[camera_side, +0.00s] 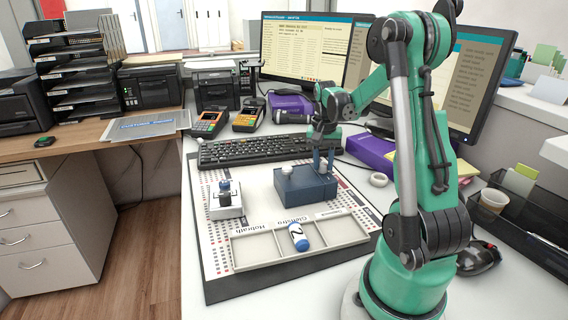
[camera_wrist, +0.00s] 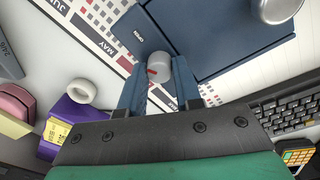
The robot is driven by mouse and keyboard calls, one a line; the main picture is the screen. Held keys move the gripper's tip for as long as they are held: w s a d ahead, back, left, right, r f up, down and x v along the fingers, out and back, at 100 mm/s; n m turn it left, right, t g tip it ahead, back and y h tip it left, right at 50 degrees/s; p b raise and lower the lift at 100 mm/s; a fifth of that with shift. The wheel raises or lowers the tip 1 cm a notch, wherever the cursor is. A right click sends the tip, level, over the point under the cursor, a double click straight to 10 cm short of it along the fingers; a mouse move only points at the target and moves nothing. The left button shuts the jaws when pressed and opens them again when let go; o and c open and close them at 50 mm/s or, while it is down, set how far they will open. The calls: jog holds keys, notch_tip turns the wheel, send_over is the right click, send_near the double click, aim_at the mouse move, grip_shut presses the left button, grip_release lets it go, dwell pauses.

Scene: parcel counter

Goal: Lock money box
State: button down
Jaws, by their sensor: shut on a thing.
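The money box (camera_side: 309,191) is a dark blue box on the printed mat, with a pale round knob at the left of its top. It fills the upper part of the wrist view (camera_wrist: 215,35). A small grey knob (camera_wrist: 158,66) with a red mark sits at the box's edge, beside small lettering that seems to read OPEN. My gripper (camera_side: 323,163) reaches down to the right part of the box. In the wrist view its two blue fingers (camera_wrist: 158,84) are shut on the grey knob, one on each side. The fingertips' exact contact is partly hidden.
A small white block with a blue-topped knob (camera_side: 225,197) stands left of the box. A shallow labelled tray (camera_side: 262,247) lies in front, with a blue cylinder (camera_side: 298,237) in it. A keyboard (camera_side: 255,148) is behind; a tape roll (camera_side: 378,180) lies right.

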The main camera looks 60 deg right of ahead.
aim_at(322, 164)
jog(key=n, duration=0.5)
jog(key=shift+n, duration=0.3)
jog(key=n, duration=0.5)
jog(key=shift+n, duration=0.4)
jog(key=c, duration=0.6)
grip_release()
jog(key=shift+a+r, duration=0.2)
jog(key=shift+r, duration=2.6)
